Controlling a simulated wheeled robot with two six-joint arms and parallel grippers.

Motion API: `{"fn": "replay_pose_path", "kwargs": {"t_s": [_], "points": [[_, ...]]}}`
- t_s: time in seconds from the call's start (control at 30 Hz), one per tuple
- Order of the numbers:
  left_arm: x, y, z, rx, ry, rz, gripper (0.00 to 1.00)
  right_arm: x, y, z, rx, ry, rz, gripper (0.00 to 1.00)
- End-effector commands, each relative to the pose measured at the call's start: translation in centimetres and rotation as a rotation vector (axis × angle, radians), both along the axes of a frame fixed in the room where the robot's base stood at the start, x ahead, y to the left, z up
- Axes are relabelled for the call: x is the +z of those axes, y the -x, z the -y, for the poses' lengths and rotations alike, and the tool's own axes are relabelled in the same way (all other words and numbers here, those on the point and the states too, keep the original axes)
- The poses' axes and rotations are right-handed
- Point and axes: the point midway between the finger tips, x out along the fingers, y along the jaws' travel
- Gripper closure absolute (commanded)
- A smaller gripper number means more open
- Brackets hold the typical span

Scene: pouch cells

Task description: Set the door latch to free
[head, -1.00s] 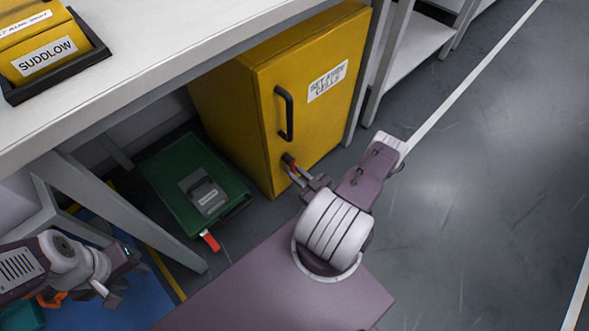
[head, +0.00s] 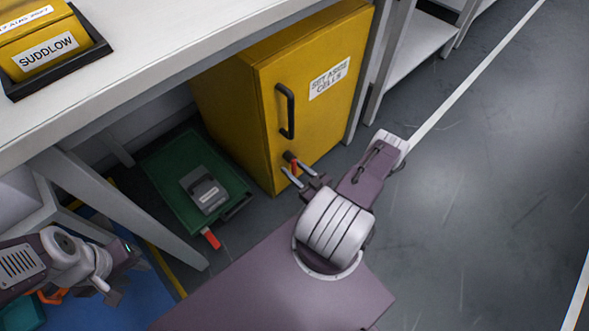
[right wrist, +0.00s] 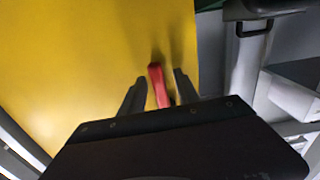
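The yellow cabinet (head: 235,95) stands under the bench, its door (head: 325,115) closed, with a black bar handle (head: 286,111). Below the handle is the door latch (head: 294,167), a red lever on a dark pivot, pointing downward in the head view. My right gripper (head: 291,176) is at the latch, fingers apart. In the right wrist view the red latch lever (right wrist: 158,85) lies between the two fingers of my right gripper (right wrist: 158,92), with gaps visible on both sides. My left gripper (head: 122,275) is at the lower left, away from the cabinet; its fingers are unclear.
A green tray (head: 160,170) with a grey pouch cell (head: 205,190) and a red tab (head: 211,239) is on the floor left of the cabinet. A white bench (head: 150,55) overhangs it, carrying a yellow SUDDLOW box (head: 45,45). Floor to the right is clear.

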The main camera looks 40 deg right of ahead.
Motion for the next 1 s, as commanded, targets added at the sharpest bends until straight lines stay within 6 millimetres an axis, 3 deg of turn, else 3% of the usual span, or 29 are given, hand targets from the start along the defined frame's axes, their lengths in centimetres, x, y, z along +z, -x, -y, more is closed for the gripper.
{"fn": "replay_pose_path", "kwargs": {"t_s": [0.17, 0.6, 1.0], "points": [[0.7, 0.0, 0.0, 0.0, 0.0, 0.0, 0.64, 0.2, 1.1, 0.3, -0.006, -0.002, 0.0, 0.62], [3.1, 0.0, 0.0, 0.0, 0.0, 0.0, 0.64, 0.2, 7.9, 0.8, -0.006, 0.001, 0.0, 0.62], [3.3, 0.0, 0.0, 0.0, 0.0, 0.0, 0.64, 0.0, 9.1, 0.7, 0.001, 0.0, -0.001, 0.62]]}}
